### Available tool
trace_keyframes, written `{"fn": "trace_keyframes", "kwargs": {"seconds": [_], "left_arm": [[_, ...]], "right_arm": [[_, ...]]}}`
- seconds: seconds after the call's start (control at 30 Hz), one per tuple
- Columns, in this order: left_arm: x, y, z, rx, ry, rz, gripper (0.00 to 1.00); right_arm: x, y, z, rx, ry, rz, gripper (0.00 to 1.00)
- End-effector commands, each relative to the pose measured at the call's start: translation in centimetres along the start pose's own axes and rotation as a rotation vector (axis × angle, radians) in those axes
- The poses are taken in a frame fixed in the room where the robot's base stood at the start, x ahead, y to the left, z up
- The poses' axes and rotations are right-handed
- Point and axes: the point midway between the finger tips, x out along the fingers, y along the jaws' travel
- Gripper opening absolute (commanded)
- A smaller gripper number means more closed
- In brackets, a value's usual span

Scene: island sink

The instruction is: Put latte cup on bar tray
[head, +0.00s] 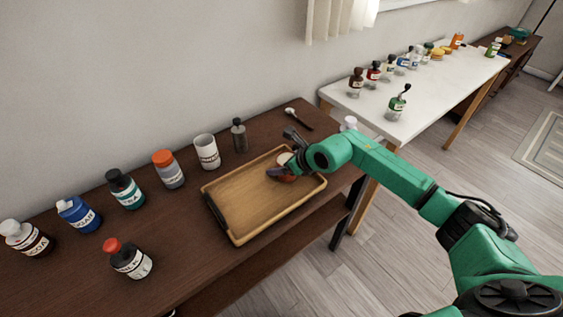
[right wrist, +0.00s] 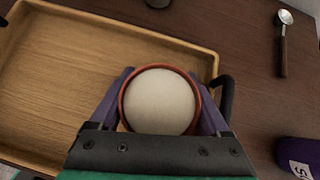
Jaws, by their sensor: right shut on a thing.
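The latte cup (right wrist: 158,101) is round with a reddish-brown rim and a pale, creamy top. My right gripper (right wrist: 160,108) is shut on it, one finger on each side. In the head view the cup (head: 286,174) is partly hidden by my right gripper (head: 284,165), over the right end of the bar tray. The bar tray (head: 238,196) is a light wooden tray with raised rims and dark handles on a dark brown table. It also shows in the right wrist view (right wrist: 60,85). I cannot tell whether the cup touches the tray floor. My left gripper is not in view.
A white-grey canister (head: 207,152), a dark grey bottle (head: 239,136) and a spoon-like tool (head: 298,119) stand or lie behind the tray. Several bottles, including an orange-lidded jar (head: 168,169), are left of it. A white table (head: 420,100) with bottles is at right.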

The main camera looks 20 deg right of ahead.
Motion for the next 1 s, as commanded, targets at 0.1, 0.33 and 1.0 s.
{"fn": "trace_keyframes", "kwargs": {"seconds": [0.1,0.33,1.0], "left_arm": [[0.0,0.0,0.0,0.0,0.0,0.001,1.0],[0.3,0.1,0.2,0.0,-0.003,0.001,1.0],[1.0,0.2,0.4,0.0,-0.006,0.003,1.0]], "right_arm": [[-0.1,0.0,0.1,-0.001,-0.002,-0.001,0.08],[0.1,0.0,-0.1,0.0,0.0,0.0,1.0],[-6.9,-0.2,-0.2,-0.003,0.002,-0.005,1.0]]}}
